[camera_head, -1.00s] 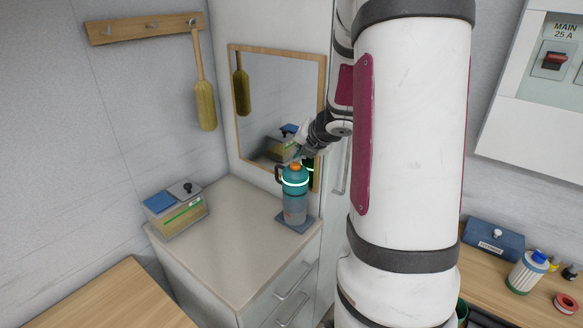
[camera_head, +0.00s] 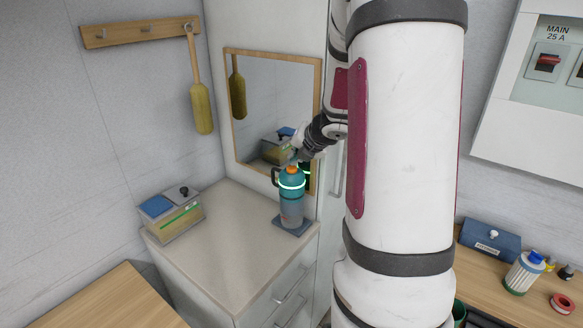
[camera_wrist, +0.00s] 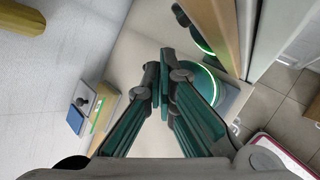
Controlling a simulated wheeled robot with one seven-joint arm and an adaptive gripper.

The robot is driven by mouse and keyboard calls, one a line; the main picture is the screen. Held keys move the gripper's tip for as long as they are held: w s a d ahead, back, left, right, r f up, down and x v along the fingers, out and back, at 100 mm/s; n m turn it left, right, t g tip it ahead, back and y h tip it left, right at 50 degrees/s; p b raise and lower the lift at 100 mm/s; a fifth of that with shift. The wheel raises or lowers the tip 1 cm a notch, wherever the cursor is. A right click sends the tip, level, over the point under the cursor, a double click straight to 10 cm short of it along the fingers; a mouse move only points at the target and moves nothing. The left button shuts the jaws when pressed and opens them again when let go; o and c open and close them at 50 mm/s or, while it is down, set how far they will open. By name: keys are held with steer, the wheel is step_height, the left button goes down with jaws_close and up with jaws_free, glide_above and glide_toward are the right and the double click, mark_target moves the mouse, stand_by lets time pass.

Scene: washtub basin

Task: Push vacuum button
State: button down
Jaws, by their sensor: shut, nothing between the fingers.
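The vacuum device (camera_head: 292,205) looks like a clear jug with a teal top, a dark handle and a glowing ring. It stands upright on a dark square base on the cabinet top. An orange button (camera_head: 292,169) shows on its lid. My gripper (camera_head: 293,160) is shut and empty, pointing down just above the button; I cannot tell whether it touches. In the wrist view my closed fingers (camera_wrist: 158,75) reach over the edge of the teal lid (camera_wrist: 207,82) with its green ring, and the orange button is hidden.
A lidded box (camera_head: 172,217) stands on the cabinet top (camera_head: 225,240) at left. A framed mirror (camera_head: 262,95) stands close behind the jug. A wooden paddle (camera_head: 202,105) hangs on the wall. The cabinet top's front is clear.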

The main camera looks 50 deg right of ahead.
mark_target(295, 167)
stand_by(0.4)
steer(key=shift+f+b, duration=0.4)
steer(key=shift+f, duration=0.15)
stand_by(0.5)
steer(key=shift+r+p, duration=0.6)
step_height(295, 167, up, 5)
steer(key=p, duration=0.5)
steer(key=shift+s, duration=0.1)
steer(key=shift+r+p, duration=0.5)
steer(key=shift+p, duration=0.35)
